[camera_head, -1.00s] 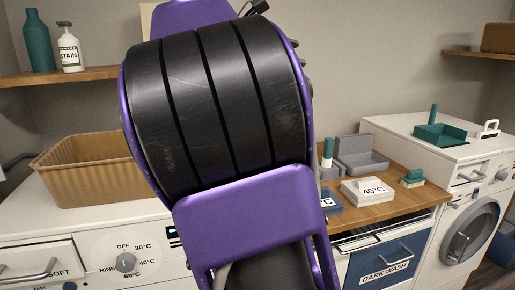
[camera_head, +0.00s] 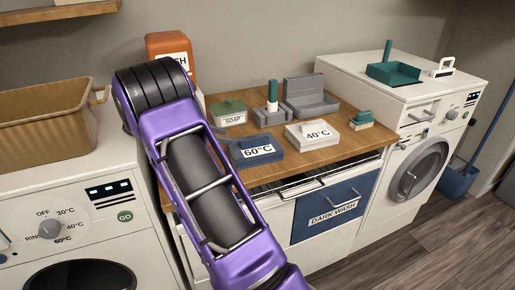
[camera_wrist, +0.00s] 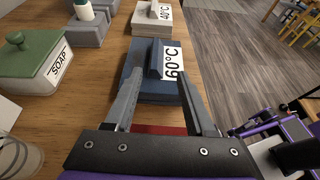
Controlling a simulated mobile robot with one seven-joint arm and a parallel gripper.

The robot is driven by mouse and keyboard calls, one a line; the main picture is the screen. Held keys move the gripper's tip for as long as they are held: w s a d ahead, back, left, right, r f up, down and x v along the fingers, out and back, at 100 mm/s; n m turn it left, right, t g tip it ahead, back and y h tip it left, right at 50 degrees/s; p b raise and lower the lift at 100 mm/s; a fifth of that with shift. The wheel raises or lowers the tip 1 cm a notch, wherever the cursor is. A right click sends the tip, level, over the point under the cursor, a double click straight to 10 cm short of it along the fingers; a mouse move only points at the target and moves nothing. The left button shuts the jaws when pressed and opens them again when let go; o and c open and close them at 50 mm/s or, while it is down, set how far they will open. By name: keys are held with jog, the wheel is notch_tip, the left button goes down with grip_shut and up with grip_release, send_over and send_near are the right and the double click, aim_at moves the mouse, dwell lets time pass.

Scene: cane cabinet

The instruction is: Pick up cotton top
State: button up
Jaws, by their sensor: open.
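Nothing in view is marked as a cotton top, and I cannot tell for sure which thing it is. A blue block-like item labelled 60°C (camera_head: 257,149) lies on the wooden counter, with a raised grip on top; it also shows in the wrist view (camera_wrist: 150,88). A similar white item labelled 40°C (camera_head: 313,135) lies to its right. In the wrist view my gripper (camera_wrist: 158,78) is open, its fingers pointing at the blue item with the raised grip between them in the picture. I cannot tell whether they touch it. In the head view my arm hides most of the gripper.
A green-lidded soap box (camera_head: 229,112), a grey holder with a bottle (camera_head: 272,105), a grey open box (camera_head: 308,95) and a green-topped brush (camera_head: 361,120) stand on the counter. A tan basket (camera_head: 45,115) sits on the left washer. A red strip (camera_wrist: 160,130) shows beneath my gripper.

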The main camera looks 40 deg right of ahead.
aim_at(251, 139)
jog(key=x, duration=0.6)
jog(key=shift+w+b+x, duration=0.2)
jog(key=shift+b+x, duration=0.05)
jog(key=shift+x, duration=1.1)
jog(key=shift+w+b+x, duration=0.2)
jog(key=shift+b+x, duration=0.05)
jog(key=shift+x, duration=1.1)
jog(key=shift+d, duration=0.1)
grip_shut()
